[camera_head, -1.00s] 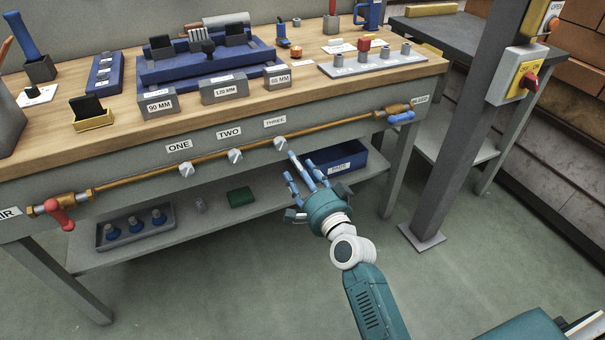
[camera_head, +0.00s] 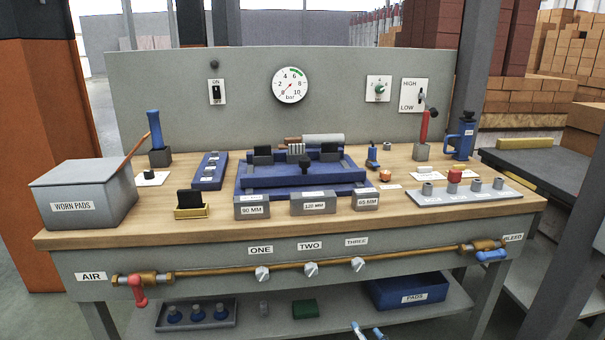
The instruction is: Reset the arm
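Only the blue fingertips of my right gripper (camera_head: 367,331) show, at the bottom edge of the head view, right of the middle. They are in front of the bench's lower shelf, below the pipe and left of the blue PADS bin (camera_head: 408,291). Two tips show with a small gap between them. The palm, the rest of the fingers and the arm are below the picture, so how far the gripper is open is hidden. No object shows at the tips. My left gripper is not in view.
A wooden-topped bench (camera_head: 300,226) fills the middle. A brass pipe (camera_head: 215,272) with a red-handled valve (camera_head: 137,289) and a blue-handled valve (camera_head: 490,255) runs along its front. A WORN PADS box (camera_head: 84,196) stands left. A grey post stands at right.

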